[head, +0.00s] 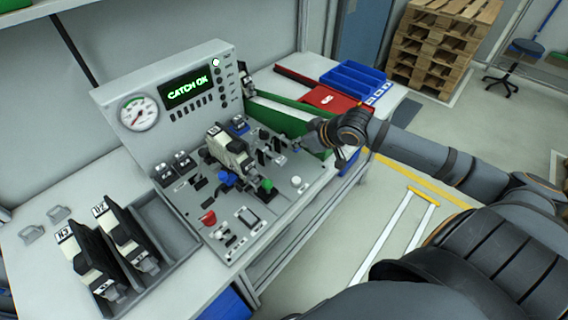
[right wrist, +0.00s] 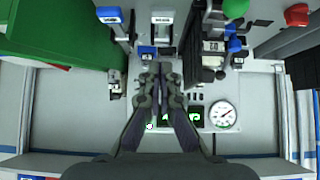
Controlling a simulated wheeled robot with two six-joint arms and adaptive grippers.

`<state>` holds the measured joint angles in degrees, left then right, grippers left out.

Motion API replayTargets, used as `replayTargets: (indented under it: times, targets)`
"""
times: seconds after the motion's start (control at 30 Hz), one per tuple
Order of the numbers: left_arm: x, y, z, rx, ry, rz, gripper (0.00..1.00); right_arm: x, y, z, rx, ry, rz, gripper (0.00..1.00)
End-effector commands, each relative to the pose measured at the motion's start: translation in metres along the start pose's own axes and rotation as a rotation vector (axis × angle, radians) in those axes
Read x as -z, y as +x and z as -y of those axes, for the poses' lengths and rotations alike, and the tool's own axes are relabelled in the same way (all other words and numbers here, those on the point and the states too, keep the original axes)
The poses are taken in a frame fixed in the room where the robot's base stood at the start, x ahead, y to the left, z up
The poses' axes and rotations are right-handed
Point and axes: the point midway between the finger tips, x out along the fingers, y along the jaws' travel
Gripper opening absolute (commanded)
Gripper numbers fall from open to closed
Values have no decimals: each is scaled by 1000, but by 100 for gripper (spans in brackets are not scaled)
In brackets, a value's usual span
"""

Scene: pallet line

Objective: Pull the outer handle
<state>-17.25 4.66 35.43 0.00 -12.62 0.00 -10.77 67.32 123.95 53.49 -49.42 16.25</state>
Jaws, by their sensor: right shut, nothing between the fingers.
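A grey fixture panel (head: 180,225) on the bench carries a black and white unit (head: 230,150) with several handles and knobs around it; the unit also shows in the right wrist view (right wrist: 213,45). I cannot tell for certain which handle is the outer one. My right gripper (head: 300,146) is at the panel's right side, next to the green plate. In the right wrist view its fingers (right wrist: 160,68) are shut and empty, close to a small blue-topped handle (right wrist: 148,51). Contact cannot be told. Another blue-topped handle (right wrist: 110,15) stands farther up and left. My left gripper is not in view.
An upright console with a gauge (head: 139,114) and a display (head: 184,91) reading "CATCH OK" stands behind the panel. A green plate (head: 272,112), a red case (head: 325,98) and a blue bin (head: 353,77) lie to the right. Two similar units (head: 125,235) sit in a tray at left.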

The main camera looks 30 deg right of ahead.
Motion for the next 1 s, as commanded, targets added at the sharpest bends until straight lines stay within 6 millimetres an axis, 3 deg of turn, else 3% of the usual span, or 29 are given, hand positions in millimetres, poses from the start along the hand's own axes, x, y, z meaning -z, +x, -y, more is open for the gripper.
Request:
replayTargets:
  times: [0.17, 0.53, 0.63, 1.0]
  targets:
    - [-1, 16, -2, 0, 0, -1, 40, 1, 19, 6, 16, 4, -5, 0]
    - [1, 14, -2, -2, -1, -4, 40, 3, 67, 6, 15, 4, 0, 0]
    - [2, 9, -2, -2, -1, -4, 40, -13, 77, 5, 11, 0, 7, 0]
    - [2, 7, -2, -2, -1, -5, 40, -28, 92, 4, 9, -3, 4, 0]
